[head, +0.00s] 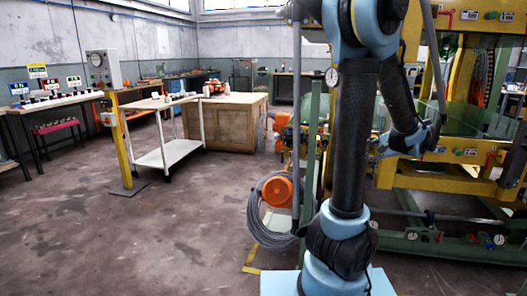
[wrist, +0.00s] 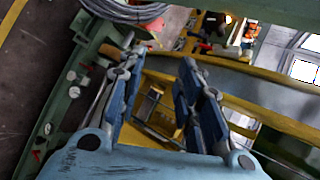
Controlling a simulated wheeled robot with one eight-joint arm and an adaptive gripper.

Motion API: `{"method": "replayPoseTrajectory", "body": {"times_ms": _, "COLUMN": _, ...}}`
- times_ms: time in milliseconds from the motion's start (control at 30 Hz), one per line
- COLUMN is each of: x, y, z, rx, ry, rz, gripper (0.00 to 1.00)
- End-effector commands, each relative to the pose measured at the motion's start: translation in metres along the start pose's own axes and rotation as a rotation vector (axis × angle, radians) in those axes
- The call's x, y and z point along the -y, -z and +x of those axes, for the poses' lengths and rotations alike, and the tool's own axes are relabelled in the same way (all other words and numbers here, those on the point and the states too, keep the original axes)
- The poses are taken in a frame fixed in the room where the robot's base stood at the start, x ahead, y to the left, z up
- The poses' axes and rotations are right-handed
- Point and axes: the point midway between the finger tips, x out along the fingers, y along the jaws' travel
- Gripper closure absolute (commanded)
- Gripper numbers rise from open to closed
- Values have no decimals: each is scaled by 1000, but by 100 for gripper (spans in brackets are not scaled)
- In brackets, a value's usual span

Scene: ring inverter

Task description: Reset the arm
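My arm (head: 352,140) rises from its light blue base in the right half of the head view. It bends at the top, and a dark link comes down on the right in front of the yellow and green machine (head: 455,172). In the wrist view my gripper (wrist: 160,64) has its two blue-padded fingers apart, with nothing between them. Yellow and green machine frame parts (wrist: 165,118) show behind and between the fingers. The gripper is hard to make out in the head view.
A coiled grey hose (head: 268,222) and an orange round part (head: 277,191) are left of my arm. A white cart (head: 160,158) and a wooden cabinet (head: 222,128) stand farther back. A yellow post (head: 122,140) stands left. The floor at front left is clear.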

Motion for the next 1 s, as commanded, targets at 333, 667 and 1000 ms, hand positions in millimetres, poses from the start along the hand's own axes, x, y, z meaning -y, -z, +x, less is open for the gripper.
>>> {"method": "replayPoseTrajectory", "body": {"times_ms": 333, "x": -25, "y": -130, "z": 25, "rx": 122, "ry": -248, "rz": -273, "gripper": 68}}
{"method": "replayPoseTrajectory", "body": {"times_ms": 667, "x": -78, "y": -223, "z": 16, "rx": 218, "ry": -457, "rz": -566, "gripper": 68}}
{"method": "replayPoseTrajectory", "body": {"times_ms": 1000, "x": -145, "y": -278, "z": -10, "rx": 291, "ry": -643, "rz": -899, "gripper": 68}}
